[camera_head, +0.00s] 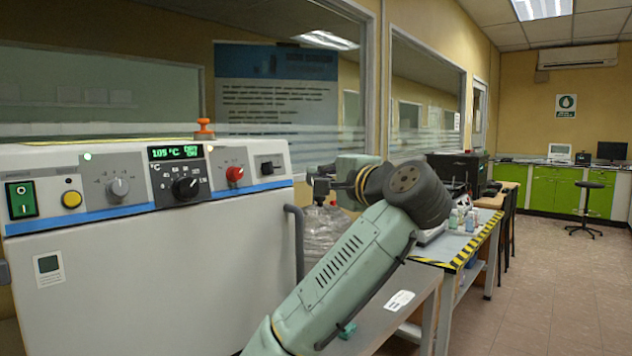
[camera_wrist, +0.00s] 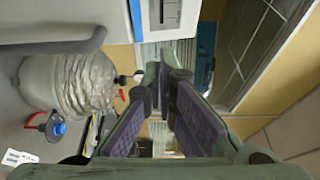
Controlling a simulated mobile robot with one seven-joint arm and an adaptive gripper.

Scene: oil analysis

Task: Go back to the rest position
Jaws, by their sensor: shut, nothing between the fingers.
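My gripper (camera_wrist: 163,85) shows in the wrist view with its two purple-padded fingers pointing away from the camera. It is shut and nothing is held between the fingers. In the head view my green arm rises from the bottom middle and bends at a dark joint. My gripper (camera_head: 319,186) is there a small dark shape, at the right end of the oven's control panel. It is in the air; its fingers are too small to make out there.
A white oven (camera_head: 140,270) with a control panel reading 105 °C stands at left; its grey handle (camera_head: 296,240) sticks out. A crinkled, translucent covered vessel (camera_wrist: 80,85) stands beside it. A bench with yellow-black edging (camera_head: 470,250) holds bottles.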

